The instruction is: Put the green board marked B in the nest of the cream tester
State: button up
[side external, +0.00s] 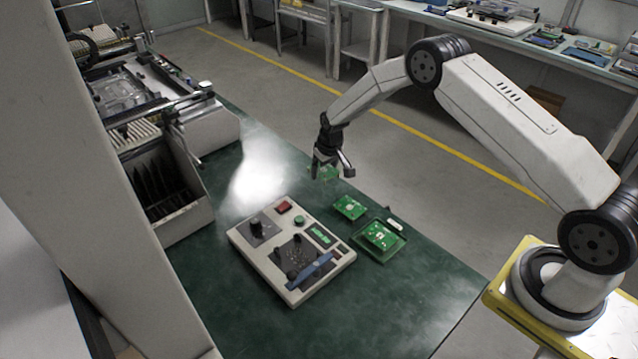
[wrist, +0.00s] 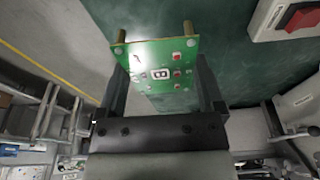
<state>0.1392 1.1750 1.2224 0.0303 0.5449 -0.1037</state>
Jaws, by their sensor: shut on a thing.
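My gripper (side external: 328,163) is shut on the green board marked B (wrist: 158,73) and holds it in the air above the far edge of the green table. In the wrist view my gripper (wrist: 160,85) has a finger on each side of the board, and the B label faces the camera. In the side view the held board (side external: 324,173) is partly hidden by the fingers. The cream tester (side external: 262,272) lies on the table, to the left of and below my gripper in the picture. Its dark nest area (side external: 291,254) has a blue bar beside it. In the wrist view a tester corner (wrist: 262,22) shows at top right.
Another green board (side external: 349,208) lies on the table right of the tester. A green tray (side external: 399,243) beside it holds a green board (side external: 381,236). A grey machine with a bin (side external: 165,215) stands left. The green table (side external: 400,300) is clear in front.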

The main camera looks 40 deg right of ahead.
jog(key=shift+a, duration=0.1)
jog(key=s+a+r, duration=0.1)
jog(key=s+a, duration=0.1)
jog(key=a, duration=0.2)
jog(key=s+a+r, duration=0.1)
jog(key=s+a, duration=0.1)
jog(key=a, duration=0.3)
jog(key=s+a+r, duration=0.1)
jog(key=s+a, duration=0.1)
jog(key=a, duration=0.2)
jog(key=shift+s+a+r, duration=0.15)
jog(key=shift+a+r, duration=0.1)
notch_tip(320, 180, up, 2)
jog(key=r, duration=0.1)
send_over(298, 257)
jog(key=shift+s+f+n, duration=0.25)
jog(key=shift+s+n, duration=0.05)
jog(key=shift+s, duration=0.05)
jog(key=shift+f, duration=0.15)
jog(key=shift+f, duration=3.35)
jog(key=shift+f, duration=0.8)
jog(key=o, duration=0.8)
jog(key=shift+c, duration=0.2)
jog(key=shift+r, duration=0.1)
